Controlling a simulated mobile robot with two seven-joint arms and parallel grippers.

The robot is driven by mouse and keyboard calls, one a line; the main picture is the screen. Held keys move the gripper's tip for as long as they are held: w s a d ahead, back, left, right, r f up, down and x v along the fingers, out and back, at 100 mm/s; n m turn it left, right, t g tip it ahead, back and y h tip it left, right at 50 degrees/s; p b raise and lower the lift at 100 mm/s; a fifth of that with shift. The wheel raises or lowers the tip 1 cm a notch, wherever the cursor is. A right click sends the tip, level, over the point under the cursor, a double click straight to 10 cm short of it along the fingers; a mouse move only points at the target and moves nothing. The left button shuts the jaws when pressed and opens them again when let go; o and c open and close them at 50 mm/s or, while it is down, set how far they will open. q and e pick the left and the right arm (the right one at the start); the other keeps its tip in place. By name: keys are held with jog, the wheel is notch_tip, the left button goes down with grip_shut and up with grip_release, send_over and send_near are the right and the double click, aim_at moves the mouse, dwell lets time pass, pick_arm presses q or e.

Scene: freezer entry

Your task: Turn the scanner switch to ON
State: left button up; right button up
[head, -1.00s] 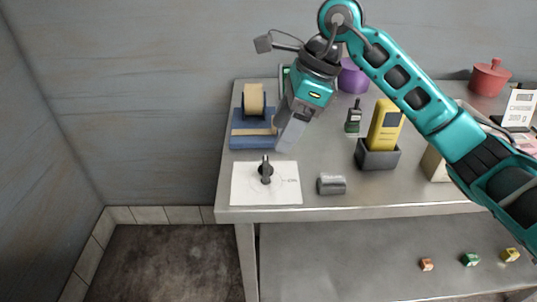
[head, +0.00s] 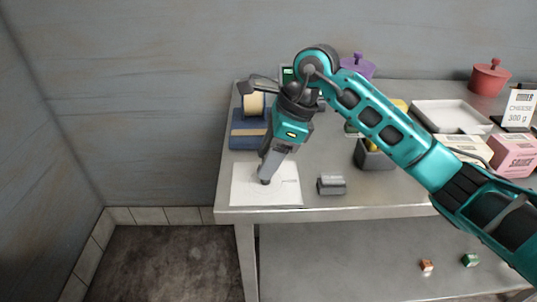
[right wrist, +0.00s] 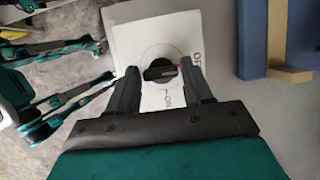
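The scanner switch is a black knob (right wrist: 160,71) on a white panel (head: 245,194) lying at the table's front left corner. In the right wrist view, its bar runs across the picture, its right end toward the OFF lettering; the ON lettering is below the knob. My right gripper (head: 265,179) points down over the panel and hides most of the knob in the head view. In the right wrist view, its two fingers (right wrist: 159,70) are spread on either side of the knob, with gaps to it. I cannot tell my left gripper in either view.
A blue block with a tan strip (head: 247,132) stands behind the panel. A grey rounded piece (head: 331,185) lies to its right, and a dark holder (head: 374,157) stands farther right, partly behind my arm. A white tray (head: 450,116) and boxes are at right.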

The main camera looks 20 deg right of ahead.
jog(key=c, duration=0.7)
